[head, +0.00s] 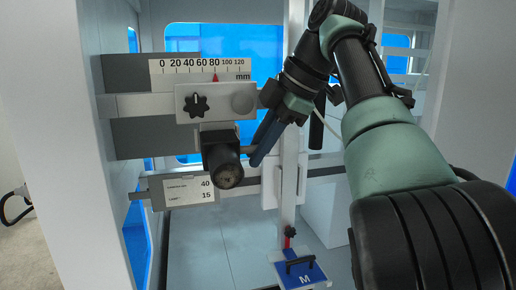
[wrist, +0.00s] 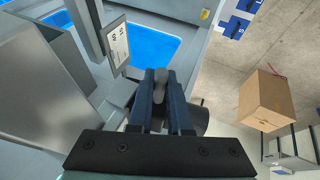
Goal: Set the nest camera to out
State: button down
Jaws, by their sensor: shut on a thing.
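The nest camera (head: 222,160), a black block with a round lens end, hangs below a grey slide block (head: 215,102) on a horizontal rail. The block has a black star knob (head: 196,105). A red pointer stands near 80 on the millimetre scale (head: 200,68). My gripper (head: 257,156) is just right of the camera. In the wrist view my gripper (wrist: 160,85) is shut on a grey rounded stub (wrist: 160,78), apparently the camera's side handle. A dark cylinder (wrist: 200,117), likely the camera body, is partly hidden behind the right finger.
A card (head: 188,191) below the rail shows 40 and 15; its words are too small to read. A blue plate marked M (head: 301,275) with a black handle lies low at centre. A white post (head: 292,190) stands behind my gripper. A cardboard box (wrist: 266,99) is on the floor.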

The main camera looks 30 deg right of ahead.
dwell(0.4)
jog(key=c, duration=0.8)
grip_release()
jog(key=shift+c, duration=0.2)
jog(key=shift+f+t, duration=0.4)
jog(key=shift+t, duration=0.4)
